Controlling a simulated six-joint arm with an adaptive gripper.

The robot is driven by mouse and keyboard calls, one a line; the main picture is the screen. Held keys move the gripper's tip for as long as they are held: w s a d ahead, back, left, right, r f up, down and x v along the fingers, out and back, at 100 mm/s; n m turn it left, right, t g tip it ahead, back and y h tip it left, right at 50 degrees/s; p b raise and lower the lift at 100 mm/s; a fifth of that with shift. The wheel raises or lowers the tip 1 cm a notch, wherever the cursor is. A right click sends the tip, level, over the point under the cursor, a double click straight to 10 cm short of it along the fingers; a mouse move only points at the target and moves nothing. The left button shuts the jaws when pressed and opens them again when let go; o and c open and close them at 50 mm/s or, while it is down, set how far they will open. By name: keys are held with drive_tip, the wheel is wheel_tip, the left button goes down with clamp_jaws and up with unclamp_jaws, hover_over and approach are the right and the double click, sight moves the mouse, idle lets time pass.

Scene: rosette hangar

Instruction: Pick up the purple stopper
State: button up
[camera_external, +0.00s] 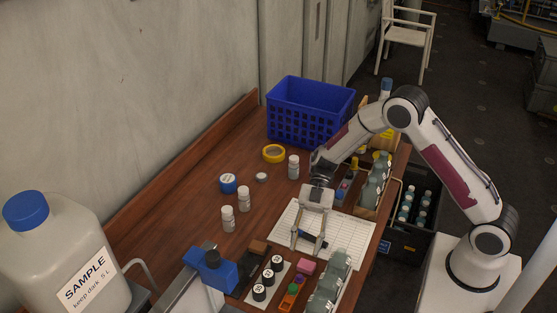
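My gripper (306,248) points down over a white gridded sheet (345,237) on the wooden bench. Its two fingers are spread apart, with no object visible held between them. A dark, elongated item (314,239) lies on the sheet, partly behind the fingers. A short row of small coloured pieces stands at the front of the bench, below the gripper in the picture. It includes a green piece (287,303), an orange one (293,289) and a reddish-purple one (299,280). The last may be the purple stopper, but it is too small to be sure.
A blue vise (210,268), white bottles (244,199) and a blue basket (310,110) surround the work area.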

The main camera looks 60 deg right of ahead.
sight(300, 275)
drive_tip(key=shift+s+f, duration=0.15)
drive_tip(key=shift+s, duration=0.2)
drive_tip(key=shift+a, duration=0.1)
drive_tip(key=shift+x, duration=1.2)
drive_tip(key=shift+a, duration=0.1)
drive_tip(key=shift+x, duration=2.5)
drive_tip(key=c, duration=0.7)
